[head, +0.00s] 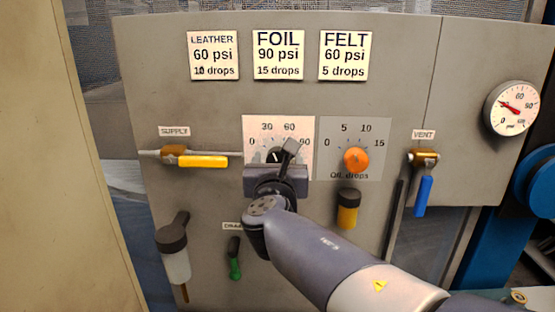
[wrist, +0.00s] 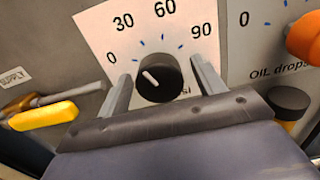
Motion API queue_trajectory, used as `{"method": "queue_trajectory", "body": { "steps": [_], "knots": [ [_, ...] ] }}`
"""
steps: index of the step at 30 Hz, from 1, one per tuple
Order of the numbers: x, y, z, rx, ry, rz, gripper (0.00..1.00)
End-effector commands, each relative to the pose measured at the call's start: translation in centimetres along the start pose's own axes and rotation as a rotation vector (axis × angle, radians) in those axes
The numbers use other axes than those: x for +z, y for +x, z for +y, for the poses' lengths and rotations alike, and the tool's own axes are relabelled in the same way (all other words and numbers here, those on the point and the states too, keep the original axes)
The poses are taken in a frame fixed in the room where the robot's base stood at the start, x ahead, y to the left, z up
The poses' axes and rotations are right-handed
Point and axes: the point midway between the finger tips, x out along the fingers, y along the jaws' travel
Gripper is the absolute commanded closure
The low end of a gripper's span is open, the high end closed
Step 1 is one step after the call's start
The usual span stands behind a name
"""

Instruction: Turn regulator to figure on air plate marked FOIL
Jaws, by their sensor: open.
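The FOIL plate (head: 278,55) reads 90 psi and 15 drops. The regulator is a black round knob (wrist: 159,78) with a white pointer line, on a white dial card (wrist: 95,25) marked 0, 30, 60 and 90. The line points up and left, between 0 and 30 and seemingly nearer 0. In the head view the knob (head: 274,156) is partly hidden by my gripper (head: 276,165). My gripper (wrist: 163,88) is open, one finger on each side of the knob. A gap shows on both sides in the wrist view.
The orange oil knob (head: 356,159) sits right of the dial. A yellow supply lever (head: 203,161) is left, a blue vent lever (head: 423,196) right. The gauge (head: 514,107) needle points up-left, its exact value too small to read. LEATHER (head: 213,56) and FELT (head: 344,55) plates flank FOIL.

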Motion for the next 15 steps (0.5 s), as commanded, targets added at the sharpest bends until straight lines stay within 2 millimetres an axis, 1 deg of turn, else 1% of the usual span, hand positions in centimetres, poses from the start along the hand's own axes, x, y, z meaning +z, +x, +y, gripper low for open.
{"method": "queue_trajectory", "body": {
  "steps": [9, 15],
  "knots": [
    [-0.04, 0.21, 0.0, 0.0, 0.0, 0.0, 0.36],
    [-0.03, 0.19, 0.0, 0.0, 0.0, 0.0, 0.53]
  ]
}}
